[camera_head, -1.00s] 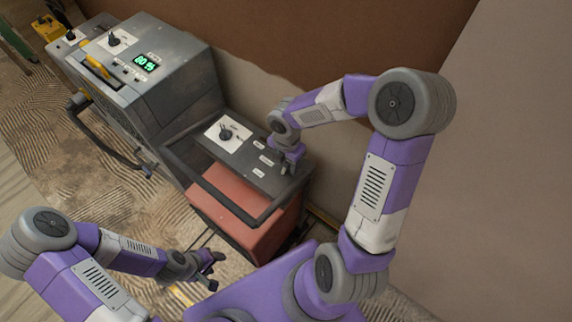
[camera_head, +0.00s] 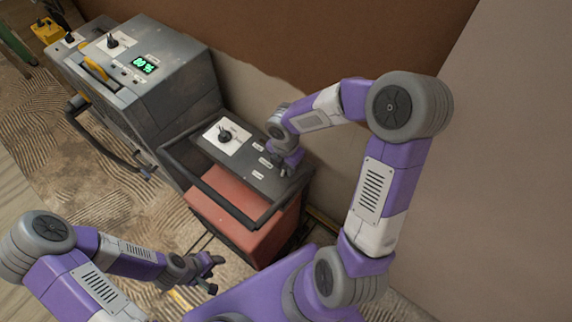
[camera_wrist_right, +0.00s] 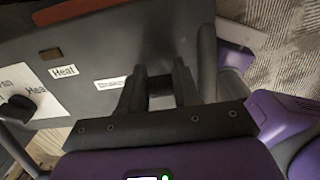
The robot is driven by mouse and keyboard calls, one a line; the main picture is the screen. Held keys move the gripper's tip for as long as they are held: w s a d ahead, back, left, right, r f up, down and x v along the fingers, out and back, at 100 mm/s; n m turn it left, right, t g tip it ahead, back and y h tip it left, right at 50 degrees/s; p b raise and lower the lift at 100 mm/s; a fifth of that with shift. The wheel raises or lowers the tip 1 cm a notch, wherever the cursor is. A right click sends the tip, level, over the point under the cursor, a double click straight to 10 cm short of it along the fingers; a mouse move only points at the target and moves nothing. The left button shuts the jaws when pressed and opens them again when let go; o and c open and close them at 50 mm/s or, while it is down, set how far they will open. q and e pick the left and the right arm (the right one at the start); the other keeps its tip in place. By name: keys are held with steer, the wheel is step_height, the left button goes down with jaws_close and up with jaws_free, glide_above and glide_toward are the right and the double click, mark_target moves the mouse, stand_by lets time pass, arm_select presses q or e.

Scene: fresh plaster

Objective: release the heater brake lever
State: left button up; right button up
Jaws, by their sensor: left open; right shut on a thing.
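The heater is a red box (camera_head: 232,197) with a dark grey top panel (camera_head: 250,165), a black dial (camera_head: 225,135) on a white plate and several small white labels. My right gripper (camera_head: 286,163) is at the panel's right end; its two dark fingers (camera_wrist_right: 160,90) also show close over the panel in the right wrist view. I cannot pick out the brake lever for certain. My left gripper (camera_head: 212,272) is open and empty, low in front of the heater.
A dark bar frame (camera_head: 225,203) runs around the heater's top. A larger grey machine (camera_head: 165,75) with a green display and a yellow handle stands to its left. The wall (camera_head: 350,45) is close behind. Ridged floor (camera_head: 100,195) is open at the left.

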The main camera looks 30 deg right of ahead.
mark_target(282, 173)
steer(key=shift+s+a+t+h+b, duration=0.1)
steer(key=shift+a+t+h+b, duration=0.3)
steer(key=shift+h+b, duration=0.5)
steer(key=shift+s+a+r+t+h+b, duration=0.15)
steer(key=shift+a+t+h+b, duration=0.15)
steer(key=shift+h+b, duration=0.4)
steer(key=shift+s+a+r+t+h, duration=0.2)
steer(key=shift+a+t+h, duration=0.35)
steer(key=shift+h, duration=0.55)
steer(key=shift+s+a+f+t+h, duration=0.15)
steer(key=shift+a+t+h, duration=0.25)
steer(key=shift+h, duration=0.5)
steer(key=shift+s+a+f+t+h, duration=0.1)
steer(key=shift+s+a+t+h, duration=0.2)
steer(key=shift+h, duration=0.6)
steer(key=o, duration=1)
steer(key=p+v, duration=0.2)
steer(key=v, duration=0.5)
steer(key=shift+w, duration=0.1)
steer(key=shift+a+r, duration=0.15)
steer(key=shift+a, duration=0.15)
